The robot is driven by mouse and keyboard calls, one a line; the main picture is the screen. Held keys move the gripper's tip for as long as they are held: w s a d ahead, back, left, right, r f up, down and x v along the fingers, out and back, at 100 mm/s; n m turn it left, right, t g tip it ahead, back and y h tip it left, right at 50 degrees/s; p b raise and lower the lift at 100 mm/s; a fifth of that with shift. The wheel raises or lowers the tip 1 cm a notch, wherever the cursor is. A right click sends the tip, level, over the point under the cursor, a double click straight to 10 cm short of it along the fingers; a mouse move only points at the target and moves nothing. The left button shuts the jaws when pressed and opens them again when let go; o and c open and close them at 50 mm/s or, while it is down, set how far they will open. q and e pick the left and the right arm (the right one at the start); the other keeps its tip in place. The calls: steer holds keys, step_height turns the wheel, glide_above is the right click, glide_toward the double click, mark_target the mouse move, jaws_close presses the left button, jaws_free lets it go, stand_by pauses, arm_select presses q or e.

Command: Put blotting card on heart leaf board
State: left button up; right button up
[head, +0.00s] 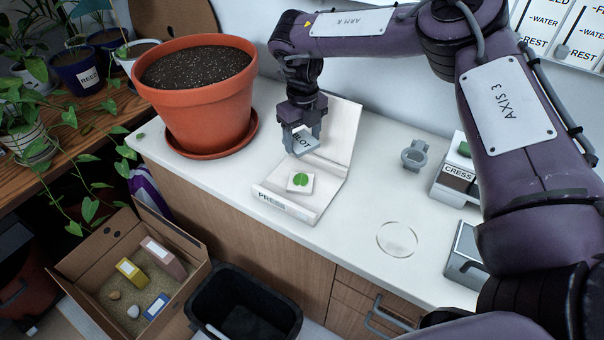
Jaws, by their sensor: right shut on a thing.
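My right gripper (301,134) is shut on the blotting card (304,146), a pale card whose visible lettering reads "BLOT". It holds the card tilted, above the open white press (289,207) marked "PRESS". The heart leaf board (300,183) is a small white square with a green heart-shaped leaf on it, lying on the press base. The card is behind and above the board and appears apart from it. My left gripper is not in view.
A large terracotta pot (199,92) stands left of the press on the white counter (360,222). A grey ring-shaped holder (415,155), a clear disc (397,239) and a CRESS box (457,178) are to the right. A cardboard box (130,270) and black bin (243,306) stand below the counter.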

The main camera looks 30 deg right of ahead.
steer(key=p, duration=0.1)
glide_above(302, 183)
step_height(302, 183, down, 9)
steer(key=shift+f, duration=0.15)
step_height(302, 183, down, 4)
steer(key=shift+f+p, duration=0.1)
steer(key=shift+p, duration=0.2)
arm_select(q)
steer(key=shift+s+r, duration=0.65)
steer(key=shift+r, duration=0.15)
arm_select(e)
steer(key=shift+f, duration=0.1)
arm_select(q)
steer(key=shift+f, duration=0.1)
arm_select(e)
steer(key=shift+f, duration=0.1)
steer(key=o, duration=0.9)
steer(key=shift+o, duration=0.2)
